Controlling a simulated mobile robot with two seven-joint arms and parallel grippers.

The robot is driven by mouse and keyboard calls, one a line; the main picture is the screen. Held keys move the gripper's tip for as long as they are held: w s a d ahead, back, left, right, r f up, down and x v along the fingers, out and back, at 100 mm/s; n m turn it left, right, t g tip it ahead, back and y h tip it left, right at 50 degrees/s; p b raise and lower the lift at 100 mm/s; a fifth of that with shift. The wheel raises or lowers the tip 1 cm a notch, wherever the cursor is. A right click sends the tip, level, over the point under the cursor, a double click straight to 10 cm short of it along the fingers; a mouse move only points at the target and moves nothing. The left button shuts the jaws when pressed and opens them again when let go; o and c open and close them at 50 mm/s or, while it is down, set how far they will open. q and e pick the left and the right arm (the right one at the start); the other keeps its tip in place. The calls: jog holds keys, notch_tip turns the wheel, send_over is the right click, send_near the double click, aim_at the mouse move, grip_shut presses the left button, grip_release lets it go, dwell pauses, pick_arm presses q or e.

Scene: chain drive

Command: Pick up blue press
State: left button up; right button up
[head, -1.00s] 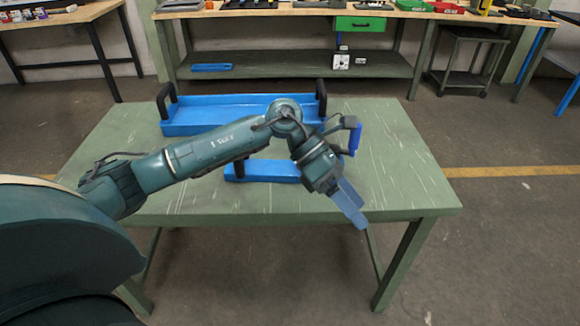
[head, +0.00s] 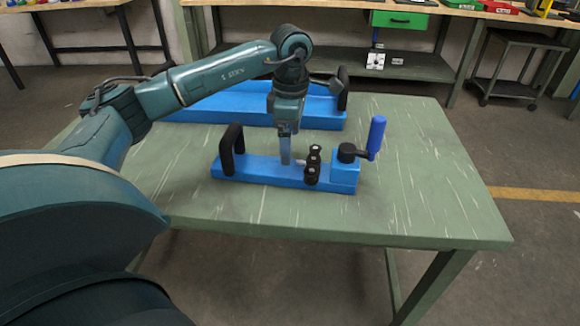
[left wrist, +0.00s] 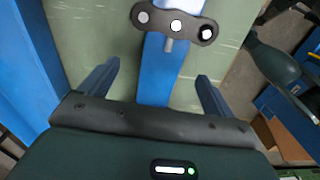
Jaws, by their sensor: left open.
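The blue press (head: 265,172) is a long blue base on the table. It has a black handle at its left end, and a block (head: 345,172) with a blue crank (head: 376,137) at its right end. A black chain link piece (head: 313,165) stands on it; it also shows in the left wrist view (left wrist: 175,24). My left gripper (head: 285,155) points down over the base, left of the chain link. In the left wrist view, its fingers are open (left wrist: 157,85) with the blue base (left wrist: 160,75) showing between them; contact cannot be told. My right gripper is not in view.
A larger blue tray (head: 215,106) with black handles lies behind the press, partly hidden by my left arm. The green table (head: 430,180) is clear at the right and front. A workbench (head: 415,68) and a trolley (head: 520,90) stand further back.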

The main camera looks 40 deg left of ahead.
aim_at(292, 167)
pick_arm(q)
notch_tip(292, 167, down, 2)
jog(key=shift+f, duration=0.2)
jog(key=shift+s+d+f, duration=0.1)
jog(key=shift+d+f, duration=0.1)
jog(key=shift+f, duration=1.2)
jog(key=shift+s+d+f, duration=0.1)
jog(key=shift+d+f, duration=0.05)
jog(key=shift+f, duration=1.2)
grip_shut()
jog(key=shift+w+r, duration=0.1)
jog(key=shift+r, duration=0.15)
